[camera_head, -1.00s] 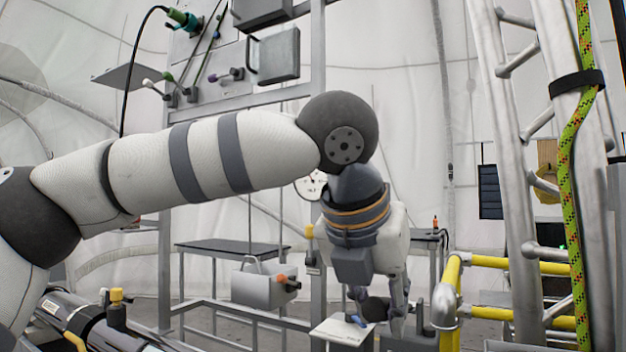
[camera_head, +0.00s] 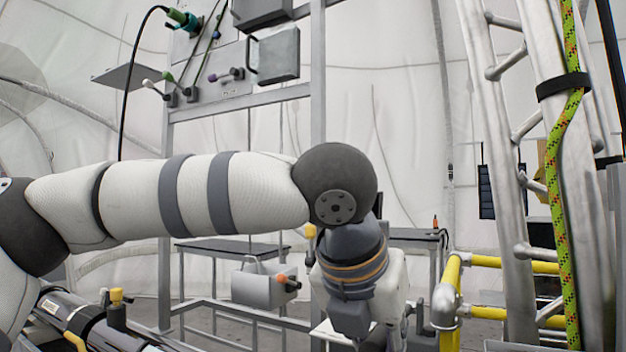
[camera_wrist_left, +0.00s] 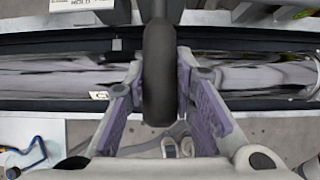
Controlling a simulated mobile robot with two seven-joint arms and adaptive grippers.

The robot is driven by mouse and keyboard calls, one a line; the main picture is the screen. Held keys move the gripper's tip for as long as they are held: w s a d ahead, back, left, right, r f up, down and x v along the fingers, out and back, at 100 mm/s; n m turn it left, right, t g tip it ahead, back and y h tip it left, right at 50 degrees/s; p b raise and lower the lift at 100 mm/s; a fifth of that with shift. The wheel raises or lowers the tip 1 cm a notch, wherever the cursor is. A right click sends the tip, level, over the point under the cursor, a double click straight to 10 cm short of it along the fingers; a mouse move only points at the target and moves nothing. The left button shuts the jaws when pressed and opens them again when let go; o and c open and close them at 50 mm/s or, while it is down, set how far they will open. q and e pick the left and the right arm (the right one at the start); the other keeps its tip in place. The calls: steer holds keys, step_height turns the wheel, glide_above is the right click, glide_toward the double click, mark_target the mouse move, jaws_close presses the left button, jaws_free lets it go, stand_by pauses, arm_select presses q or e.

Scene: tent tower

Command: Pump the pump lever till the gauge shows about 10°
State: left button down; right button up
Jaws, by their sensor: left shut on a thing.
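The pump lever (camera_wrist_left: 160,75) shows in the left wrist view as a dark, rounded upright grip. My left gripper (camera_wrist_left: 160,95) has one purple-padded finger on each side of it and is shut on it. In the head view my left wrist is low at centre right, and the fingers and lever are hidden or below the picture's edge. No gauge face can be seen now; my arm covers the spot where a round white dial showed earlier, so I cannot read it. My right gripper is not in view.
Yellow railing (camera_head: 500,312) and a metal ladder (camera_head: 497,180) with a green rope (camera_head: 560,200) stand to the right. A grey box (camera_head: 262,288) is behind my arm. A metal frame (camera_head: 318,70) rises behind. A blue-handled tool (camera_wrist_left: 28,150) lies lower left in the wrist view.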

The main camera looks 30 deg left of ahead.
arm_select(q)
steer(key=shift+f, duration=2.35)
steer(key=shift+w+r, duration=0.15)
steer(key=shift+r, duration=1.45)
steer(key=shift+w+r, duration=0.15)
steer(key=shift+r, duration=1.45)
steer(key=shift+w+r, duration=0.25)
steer(key=shift+r, duration=0.5)
steer(key=shift+w+r, duration=0.3)
steer(key=shift+r, duration=0.4)
steer(key=shift+w+r, duration=0.25)
steer(key=shift+r, duration=0.5)
steer(key=shift+f, duration=0.1)
